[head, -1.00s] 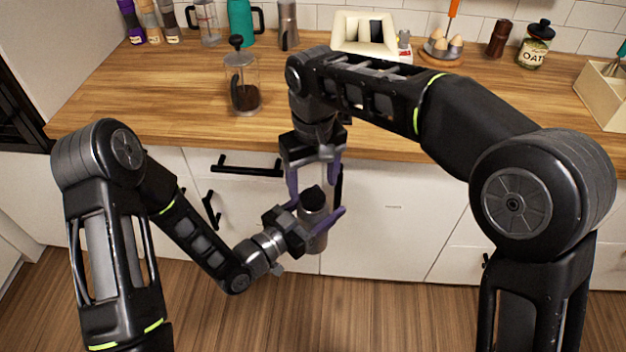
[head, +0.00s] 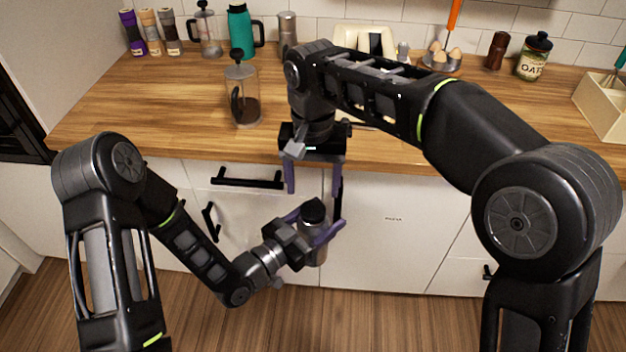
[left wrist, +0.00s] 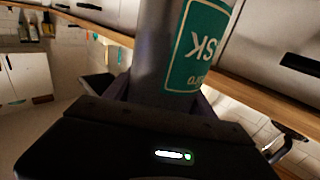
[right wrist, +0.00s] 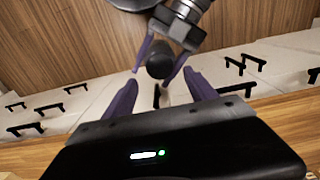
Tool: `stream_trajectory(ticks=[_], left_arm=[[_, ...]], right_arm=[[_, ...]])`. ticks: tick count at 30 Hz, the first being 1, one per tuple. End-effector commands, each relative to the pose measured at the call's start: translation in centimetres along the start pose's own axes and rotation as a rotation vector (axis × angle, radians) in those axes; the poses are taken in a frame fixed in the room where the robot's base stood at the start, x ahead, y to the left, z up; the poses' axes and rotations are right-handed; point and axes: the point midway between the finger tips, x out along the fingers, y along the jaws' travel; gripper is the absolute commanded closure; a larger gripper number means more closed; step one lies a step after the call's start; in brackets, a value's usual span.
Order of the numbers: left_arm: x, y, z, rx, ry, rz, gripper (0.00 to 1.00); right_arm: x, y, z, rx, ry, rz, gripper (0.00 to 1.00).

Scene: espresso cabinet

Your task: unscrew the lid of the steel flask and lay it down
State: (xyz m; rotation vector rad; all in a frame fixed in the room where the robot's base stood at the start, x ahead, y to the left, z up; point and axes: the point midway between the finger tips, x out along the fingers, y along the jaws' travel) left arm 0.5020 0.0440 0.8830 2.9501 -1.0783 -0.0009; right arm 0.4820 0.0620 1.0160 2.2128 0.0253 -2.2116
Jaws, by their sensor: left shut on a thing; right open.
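The steel flask (head: 316,250) is upright in front of the counter, with its black lid (head: 313,211) on top. My left gripper (head: 315,229) is shut around the flask body. In the left wrist view, the steel body (left wrist: 152,50) with a green label fills the space between the fingers. My right gripper (head: 315,188) is open and empty, pointing down just above the lid. In the right wrist view, the lid (right wrist: 160,60) shows beyond and between the spread purple fingers, apart from them.
The wooden counter (head: 180,120) is behind the flask. A French press (head: 243,95) stands near its front edge, left of my right arm. Several jars, a teal jug (head: 241,30) and an open box (head: 603,103) stand farther back or right. The counter's left part is largely clear.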

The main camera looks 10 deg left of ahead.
Motion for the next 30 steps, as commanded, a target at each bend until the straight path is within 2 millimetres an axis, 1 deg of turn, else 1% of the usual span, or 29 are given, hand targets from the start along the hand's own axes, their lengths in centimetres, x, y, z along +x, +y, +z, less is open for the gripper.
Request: stream_trajectory(ticks=[5,12,15,18,21,28,30], left_arm=[[0.0,0.0,-0.1,0.001,0.003,0.000,1.00],[0.0,0.0,-0.1,0.001,0.003,0.000,1.00],[0.0,0.0,-0.1,0.001,0.003,0.000,1.00],[0.0,0.0,-0.1,0.001,0.003,0.000,1.00],[0.0,0.0,-0.1,0.001,0.003,0.000,1.00],[0.0,0.0,-0.1,0.001,0.003,0.000,1.00],[0.0,0.0,-0.1,0.001,0.003,0.000,1.00]], right_arm=[[1.7,0.1,0.0,0.000,-0.003,0.002,0.35],[5.4,0.1,0.1,0.000,-0.004,0.003,0.35],[6.6,0.1,0.0,0.000,-0.002,0.002,0.35],[7.4,0.1,0.0,-0.001,-0.002,0.002,0.35],[7.7,0.1,0.0,-0.001,-0.001,0.002,0.35],[7.7,0.0,0.0,-0.001,0.000,0.001,0.35],[7.7,0.0,0.0,-0.001,0.000,0.001,0.40]])
